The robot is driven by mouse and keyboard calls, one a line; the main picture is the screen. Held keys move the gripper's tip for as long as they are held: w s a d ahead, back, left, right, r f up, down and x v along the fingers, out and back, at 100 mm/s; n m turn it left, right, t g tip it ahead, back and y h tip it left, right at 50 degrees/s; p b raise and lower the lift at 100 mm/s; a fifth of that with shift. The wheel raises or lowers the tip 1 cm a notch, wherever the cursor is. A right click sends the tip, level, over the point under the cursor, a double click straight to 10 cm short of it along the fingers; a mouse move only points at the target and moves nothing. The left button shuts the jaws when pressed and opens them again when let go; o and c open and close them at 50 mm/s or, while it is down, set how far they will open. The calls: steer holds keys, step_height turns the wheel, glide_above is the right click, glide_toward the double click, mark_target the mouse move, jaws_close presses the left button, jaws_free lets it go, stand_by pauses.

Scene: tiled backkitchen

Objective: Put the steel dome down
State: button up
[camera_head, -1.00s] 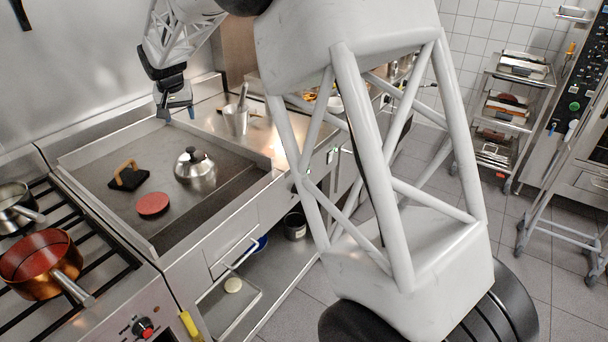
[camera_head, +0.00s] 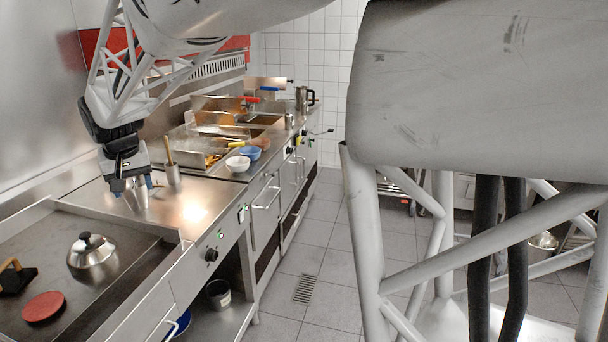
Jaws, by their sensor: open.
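The steel dome (camera_head: 92,258), rounded with a black knob on top, sits upright on the dark griddle plate (camera_head: 118,232). Nothing is gripping it. My gripper (camera_head: 137,196) is open and empty. It points down over the steel counter just beyond the griddle's far edge, behind and to the right of the dome and clearly apart from it. Part of the space between its fingers is hard to make out against the shiny counter.
A red round patty (camera_head: 43,307) and a black press with a wooden handle (camera_head: 14,277) lie on the griddle. A steel cup with utensils (camera_head: 173,174) stands close right of my gripper. White (camera_head: 238,164) and blue (camera_head: 250,153) bowls stand further back. The floor is clear.

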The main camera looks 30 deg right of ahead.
steer(key=s+d, duration=0.7)
steer(key=s, duration=0.3)
steer(key=s+d, duration=0.7)
steer(key=s, duration=0.4)
steer(key=s+d+f, duration=0.3)
steer(key=s, duration=0.6)
steer(key=s+d+f, duration=0.3)
steer(key=s, duration=0.6)
steer(key=shift+f+m, duration=0.25)
steer(key=shift+m, duration=0.05)
stand_by(3.8)
